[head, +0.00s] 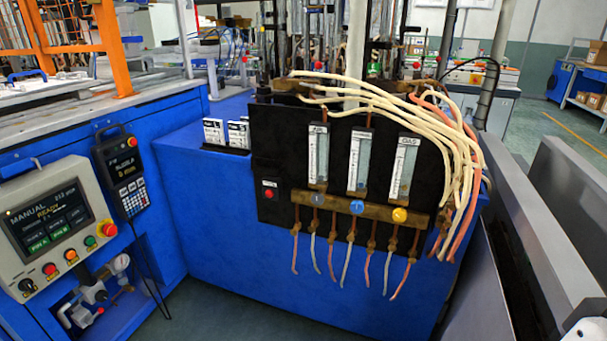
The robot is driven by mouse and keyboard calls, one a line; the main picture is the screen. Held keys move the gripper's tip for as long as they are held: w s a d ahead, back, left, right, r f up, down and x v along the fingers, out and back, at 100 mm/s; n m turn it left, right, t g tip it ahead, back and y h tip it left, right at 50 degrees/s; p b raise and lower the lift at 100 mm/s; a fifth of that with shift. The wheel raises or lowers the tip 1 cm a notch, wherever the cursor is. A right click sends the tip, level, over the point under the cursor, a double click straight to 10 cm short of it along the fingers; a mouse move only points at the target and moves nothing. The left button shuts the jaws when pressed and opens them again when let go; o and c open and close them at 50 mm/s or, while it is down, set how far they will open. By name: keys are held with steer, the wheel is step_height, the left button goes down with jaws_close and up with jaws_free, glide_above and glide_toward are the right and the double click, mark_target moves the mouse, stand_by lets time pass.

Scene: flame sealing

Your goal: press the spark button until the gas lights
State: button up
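A small red button (269,194) sits on a dark box at the left side of the black gas panel (275,145). It looks like the spark button, but its label is too small to read. The panel carries three flow tubes; the left is marked AIR and the right gas tube (402,172) is marked GAS. Below them a brass manifold (335,203) bears a grey knob (318,198), a blue knob (357,207) and a yellow knob (400,214). No flame shows in this view. My gripper is not in view.
Cream and pink hoses (455,130) loop over the panel's right side, and short hose ends hang below the manifold. A control console (52,232) and a handheld pendant (124,172) are at left. Grey metal rails (510,240) run along the right. Dark floor shows in front.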

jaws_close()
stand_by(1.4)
